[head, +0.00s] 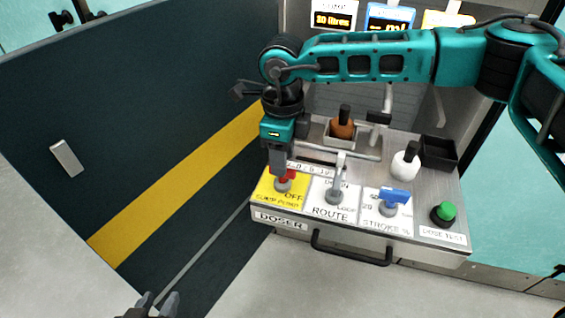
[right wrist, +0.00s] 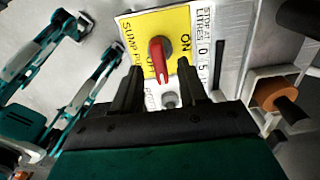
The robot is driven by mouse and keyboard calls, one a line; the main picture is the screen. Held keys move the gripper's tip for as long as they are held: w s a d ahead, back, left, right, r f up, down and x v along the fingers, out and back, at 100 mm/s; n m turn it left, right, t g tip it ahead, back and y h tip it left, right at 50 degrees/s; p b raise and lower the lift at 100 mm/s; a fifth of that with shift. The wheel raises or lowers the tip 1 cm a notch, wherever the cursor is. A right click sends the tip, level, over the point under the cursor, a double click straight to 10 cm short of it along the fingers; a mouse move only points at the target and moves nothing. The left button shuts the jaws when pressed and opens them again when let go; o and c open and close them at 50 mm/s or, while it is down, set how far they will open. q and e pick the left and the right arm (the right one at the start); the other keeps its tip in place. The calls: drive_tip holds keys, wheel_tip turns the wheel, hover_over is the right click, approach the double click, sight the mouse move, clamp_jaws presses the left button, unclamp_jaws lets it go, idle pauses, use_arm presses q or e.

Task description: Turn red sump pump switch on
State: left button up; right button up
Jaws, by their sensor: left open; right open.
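The red sump pump switch (head: 287,176) sits on a yellow plate (head: 268,196) at the left end of the doser panel, partly hidden by my right gripper. The right wrist view shows the red switch (right wrist: 161,60) on the yellow plate, its narrow end pointing toward OFF, with ON lettered to its right. My right gripper (head: 279,172) is over the switch, pointing down. In the wrist view its fingers (right wrist: 160,88) are open, one on each side of the switch's lower end; contact cannot be told. My left gripper (head: 157,303) is open and empty at the bottom left, away from the panel.
Beside the switch are a grey ROUTE lever (head: 338,180), a blue STROKE knob (head: 394,196) and a green button (head: 444,212). Behind them stand a brown-bodied item (head: 342,127), a white bottle (head: 405,163) and a black box (head: 439,153). A black handle (head: 350,252) crosses the front.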

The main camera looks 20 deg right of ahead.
drive_tip(key=shift+f, duration=0.9)
clamp_jaws()
